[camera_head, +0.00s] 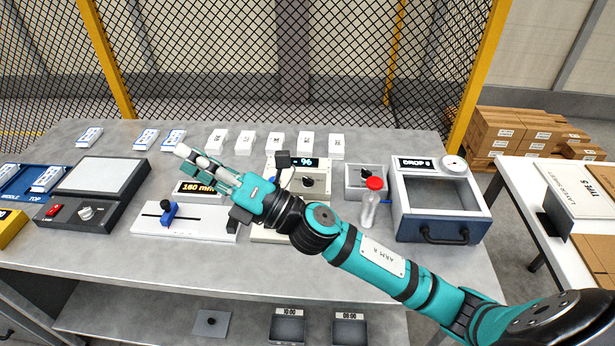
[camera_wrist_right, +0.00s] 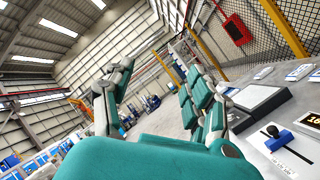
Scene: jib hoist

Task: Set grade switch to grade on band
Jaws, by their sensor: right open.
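No label reading "grade" is legible, so I cannot tell which control is the grade switch. A grey box with a black rotary knob (camera_head: 365,173) stands right of the bench's middle. A pale panel with a "96" display (camera_head: 303,162) has another dark knob (camera_head: 308,182), and my right arm partly covers this panel. My right gripper (camera_head: 187,163) is open and empty, raised over the bench to the left of both knobs. In the right wrist view its two fingers stand apart with nothing between them (camera_wrist_right: 153,75). My left gripper is not in view.
A white slider panel (camera_head: 190,225) with a blue slider lies below my gripper, near a "160 mm" display (camera_head: 197,188). Several small white boxes (camera_head: 275,142) line the back.

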